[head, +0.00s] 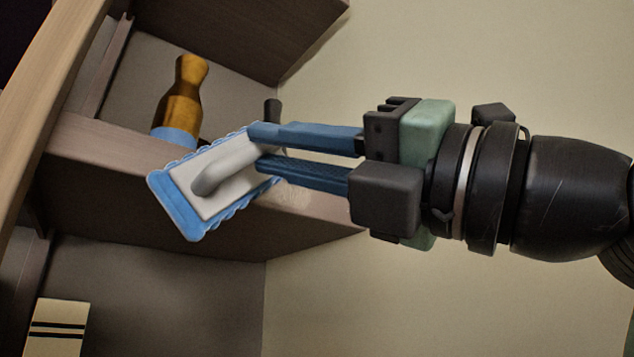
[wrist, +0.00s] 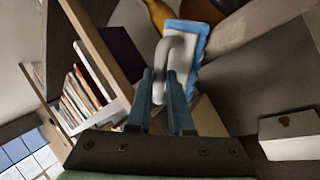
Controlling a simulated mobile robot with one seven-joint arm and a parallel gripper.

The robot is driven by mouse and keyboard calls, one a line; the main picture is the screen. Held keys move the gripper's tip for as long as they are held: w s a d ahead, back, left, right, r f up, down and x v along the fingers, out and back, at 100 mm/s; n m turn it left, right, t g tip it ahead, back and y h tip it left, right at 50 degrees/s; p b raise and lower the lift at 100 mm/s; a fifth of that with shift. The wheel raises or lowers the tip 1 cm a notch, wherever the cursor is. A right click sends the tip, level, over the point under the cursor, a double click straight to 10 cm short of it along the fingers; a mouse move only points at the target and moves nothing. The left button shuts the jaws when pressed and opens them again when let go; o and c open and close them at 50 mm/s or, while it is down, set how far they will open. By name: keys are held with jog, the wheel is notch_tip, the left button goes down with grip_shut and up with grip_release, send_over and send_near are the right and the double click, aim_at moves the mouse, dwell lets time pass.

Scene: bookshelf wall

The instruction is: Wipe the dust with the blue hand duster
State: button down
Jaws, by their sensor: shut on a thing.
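The blue hand duster (head: 225,196) has a blue scalloped pad, a white plate and a grey-white handle. It also shows in the wrist view (wrist: 203,45). My gripper (head: 259,149) is shut on the duster's handle end; the fingers also show in the wrist view (wrist: 160,88). The duster is tilted and overlaps the front edge of a brown shelf (head: 100,150); I cannot tell if the pad touches it. A faint pale speckled patch, possibly dust (head: 292,194), shows on the shelf just right of the duster, below the fingers.
A golden-brown vase-like object (head: 184,92) with a blue lower part stands on the shelf behind the duster. A dark knob-like thing (head: 272,110) shows behind the fingers. A striped white object (head: 58,328) sits lower left. Several books (wrist: 85,95) and a white box (wrist: 290,137) show in the wrist view.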

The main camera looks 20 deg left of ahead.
jog(key=s+a, duration=0.1)
jog(key=s+a+b, duration=0.1)
jog(key=shift+s+a, duration=0.2)
jog(key=shift+s, duration=0.15)
jog(key=shift+d, duration=0.1)
jog(key=shift+s+d+b, duration=0.3)
jog(key=shift+s+d, duration=0.65)
jog(key=shift+d, duration=0.15)
jog(key=shift+s+d+b, duration=0.25)
jog(key=shift+s+d, duration=0.65)
jog(key=shift+d, duration=0.2)
jog(key=shift+d, duration=0.1)
jog(key=shift+s+d, duration=0.9)
jog(key=shift+d, duration=0.2)
jog(key=shift+w+a, duration=0.1)
jog(key=w+a, duration=0.4)
jog(key=a, duration=0.1)
